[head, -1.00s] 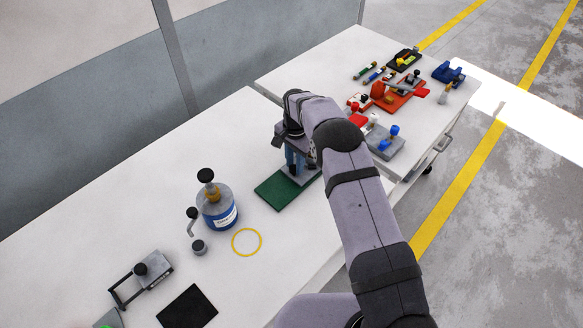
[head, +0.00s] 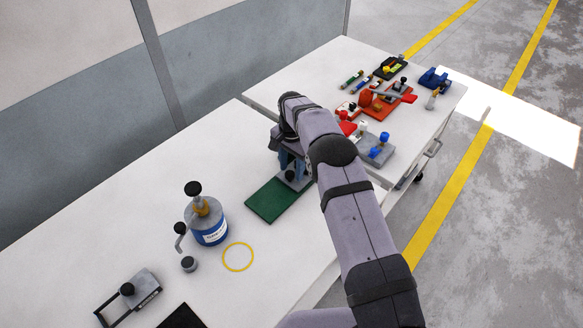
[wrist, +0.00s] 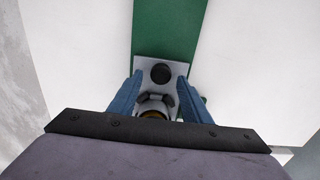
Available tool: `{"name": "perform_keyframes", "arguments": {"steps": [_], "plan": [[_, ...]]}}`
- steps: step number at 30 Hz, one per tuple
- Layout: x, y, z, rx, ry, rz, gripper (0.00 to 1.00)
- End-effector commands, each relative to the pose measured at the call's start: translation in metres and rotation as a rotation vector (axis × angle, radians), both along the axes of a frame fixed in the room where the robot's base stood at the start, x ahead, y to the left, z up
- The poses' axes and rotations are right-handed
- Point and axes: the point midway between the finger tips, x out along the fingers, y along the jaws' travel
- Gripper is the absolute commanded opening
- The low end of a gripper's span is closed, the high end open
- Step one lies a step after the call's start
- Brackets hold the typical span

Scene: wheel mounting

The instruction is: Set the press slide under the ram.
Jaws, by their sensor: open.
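The press slide, as far as I can tell, is a grey plate (wrist: 145,67) with a round black knob (wrist: 160,73), on the end of a green strip (wrist: 166,28) in the wrist view. The green strip also shows in the head view (head: 274,201). My gripper (wrist: 160,80) is open, its two blue fingers either side of the knob with gaps showing; I cannot tell their height over it. In the head view my gripper (head: 288,166) is over the grey plate, partly hidden by my arm. A pale round part with a brass-coloured centre (wrist: 153,113) lies nearer my wrist; I cannot tell whether it is the ram.
A grey frame tool (head: 143,290) lies at the front left. The farther table holds a red fixture (head: 388,104) and a grey-blue fixture (head: 373,152).

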Motion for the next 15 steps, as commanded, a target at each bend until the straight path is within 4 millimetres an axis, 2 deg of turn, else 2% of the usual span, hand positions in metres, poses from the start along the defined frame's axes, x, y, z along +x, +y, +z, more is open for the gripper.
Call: {"name": "perform_keyframes", "arguments": {"steps": [5,15], "plan": [[0.001,0.0,0.012,0.001,-0.002,0.0,0.44],[0.001,0.0,0.057,0.001,-0.005,0.0,0.44]]}}
